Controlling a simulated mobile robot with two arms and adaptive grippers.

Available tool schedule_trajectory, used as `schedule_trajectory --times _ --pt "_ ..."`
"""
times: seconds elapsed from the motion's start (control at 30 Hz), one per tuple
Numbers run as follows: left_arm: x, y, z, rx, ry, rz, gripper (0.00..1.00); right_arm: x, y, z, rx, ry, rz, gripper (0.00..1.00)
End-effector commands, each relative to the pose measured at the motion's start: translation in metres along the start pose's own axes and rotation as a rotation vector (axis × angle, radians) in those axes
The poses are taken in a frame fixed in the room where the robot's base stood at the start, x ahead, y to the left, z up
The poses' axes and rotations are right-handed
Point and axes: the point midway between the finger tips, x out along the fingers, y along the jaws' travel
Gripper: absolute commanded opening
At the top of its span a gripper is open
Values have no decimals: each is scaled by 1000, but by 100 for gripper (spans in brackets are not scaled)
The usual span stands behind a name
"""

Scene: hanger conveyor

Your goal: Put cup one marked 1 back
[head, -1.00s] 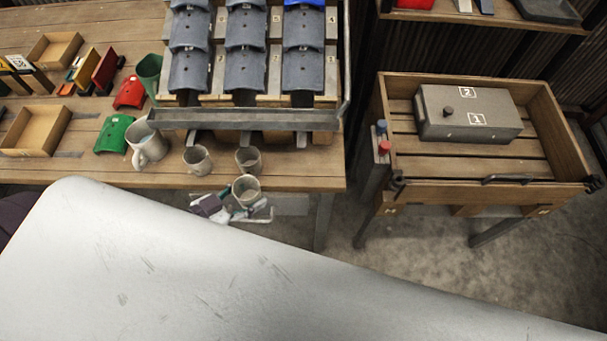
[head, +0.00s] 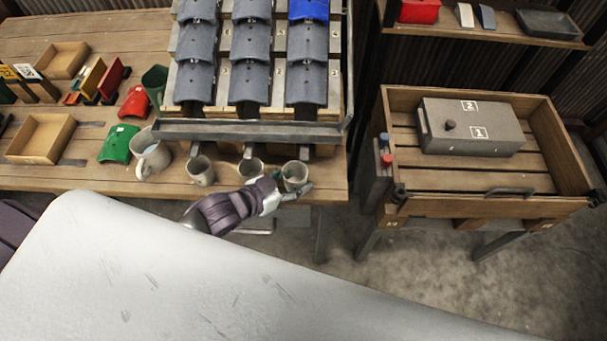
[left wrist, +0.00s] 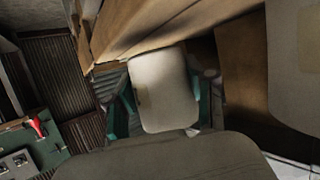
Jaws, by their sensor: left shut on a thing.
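My left gripper (head: 283,190) reaches in over the front edge of the workbench and is shut on a grey cup (head: 294,173). The cup is upright, at the right end of a row of cups. I cannot tell whether its base touches the bench. In the left wrist view the pale cup (left wrist: 163,88) sits between the gripper's fingers. Two similar cups, a middle one (head: 251,167) and a left one (head: 201,172), stand to its left on the bench. No number is readable on any cup. My right gripper is not in view.
A larger mug (head: 152,157) stands further left, beside a green curved piece (head: 117,143). A rack with grey curved panels and a metal front rail (head: 245,132) rises close behind the cups. A wooden crate table (head: 490,207) holding a grey box (head: 473,127) stands right, across a gap.

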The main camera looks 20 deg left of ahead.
Motion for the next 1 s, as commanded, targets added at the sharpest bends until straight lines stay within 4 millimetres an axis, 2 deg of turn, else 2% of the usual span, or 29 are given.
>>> schedule_trajectory --times 0.17,0.2,0.27,0.67,0.7,0.8,0.83,1.0 --pt "29 0 -15 1 5 0 17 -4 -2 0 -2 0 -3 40" --pt "29 0 -5 -1 -2 0 17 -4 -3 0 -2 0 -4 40" --pt "31 0 1 -1 -1 0 17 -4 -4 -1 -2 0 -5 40" --pt "33 0 6 0 1 1 17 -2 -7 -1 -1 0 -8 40" --pt "32 0 5 1 1 1 60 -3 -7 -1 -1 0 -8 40" --pt "32 0 5 0 1 1 77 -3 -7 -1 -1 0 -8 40" --pt "32 0 5 0 1 1 79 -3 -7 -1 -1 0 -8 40" --pt "32 0 5 0 1 1 79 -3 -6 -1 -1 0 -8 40"
